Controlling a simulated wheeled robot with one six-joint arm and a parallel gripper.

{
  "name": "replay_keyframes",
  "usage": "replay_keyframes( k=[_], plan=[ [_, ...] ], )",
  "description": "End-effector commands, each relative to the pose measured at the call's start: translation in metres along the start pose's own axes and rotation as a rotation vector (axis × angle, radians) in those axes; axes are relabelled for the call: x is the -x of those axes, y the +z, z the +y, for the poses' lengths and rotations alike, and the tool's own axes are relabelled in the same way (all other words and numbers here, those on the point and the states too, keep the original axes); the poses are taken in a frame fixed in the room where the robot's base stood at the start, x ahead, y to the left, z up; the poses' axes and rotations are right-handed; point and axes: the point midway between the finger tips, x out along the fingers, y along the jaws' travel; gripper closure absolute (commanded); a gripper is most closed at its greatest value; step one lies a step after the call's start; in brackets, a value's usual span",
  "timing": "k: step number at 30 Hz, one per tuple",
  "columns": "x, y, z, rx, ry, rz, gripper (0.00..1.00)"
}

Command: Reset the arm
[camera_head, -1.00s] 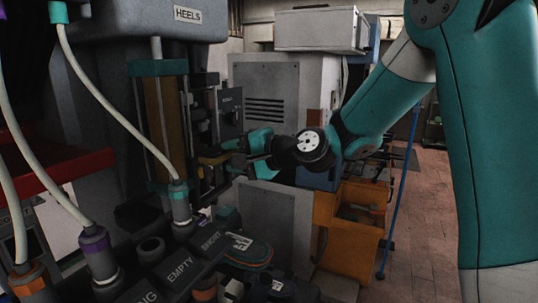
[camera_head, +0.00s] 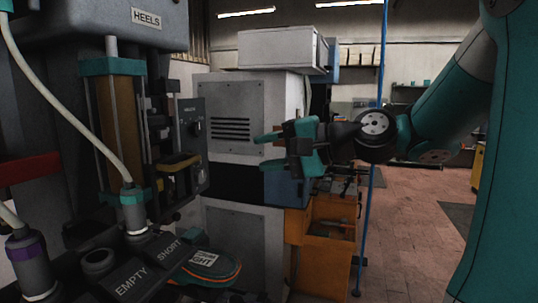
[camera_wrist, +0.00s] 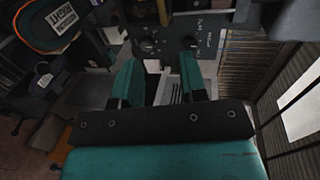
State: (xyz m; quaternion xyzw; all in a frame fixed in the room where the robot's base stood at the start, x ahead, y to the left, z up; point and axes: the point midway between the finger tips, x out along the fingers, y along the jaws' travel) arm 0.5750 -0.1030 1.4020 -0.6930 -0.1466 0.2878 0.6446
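My gripper (camera_head: 272,151) is in the middle of the head view, in the air in front of the grey cabinet. Its two teal fingers point left toward the press and stand apart with nothing between them. In the wrist view my gripper (camera_wrist: 160,82) also shows a clear gap between its fingers. My arm reaches in from the right of the head view.
The heel press (camera_head: 125,120) stands at the left, with a control box (camera_head: 193,130) beside it. A shoe piece (camera_head: 212,268) lies near the EMPTY and SHORT labels. A blue pole (camera_head: 368,220) and orange cabinet (camera_head: 325,245) stand behind. Floor at right is clear.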

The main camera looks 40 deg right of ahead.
Motion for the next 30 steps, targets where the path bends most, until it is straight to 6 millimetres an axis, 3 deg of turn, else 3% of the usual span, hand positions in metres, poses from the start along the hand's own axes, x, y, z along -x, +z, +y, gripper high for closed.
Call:
replay_keyframes(
  k=[13, 17, 20, 24, 27, 30],
  plan=[
    [0.0, 0.0, 0.0, 0.001, 0.001, -0.001, 0.61],
    [-0.01, 0.015, 0.01, 0.05, 0.047, -0.046, 0.61],
    [-0.028, 0.049, 0.033, 0.173, 0.151, -0.151, 0.61],
    [-0.043, 0.118, 0.084, 0.457, 0.348, -0.392, 0.61],
    [-0.037, 0.162, 0.121, 0.676, 0.47, -0.582, 0.61],
    [-0.022, 0.193, 0.151, 0.873, 0.56, -0.757, 0.61]
  ],
)
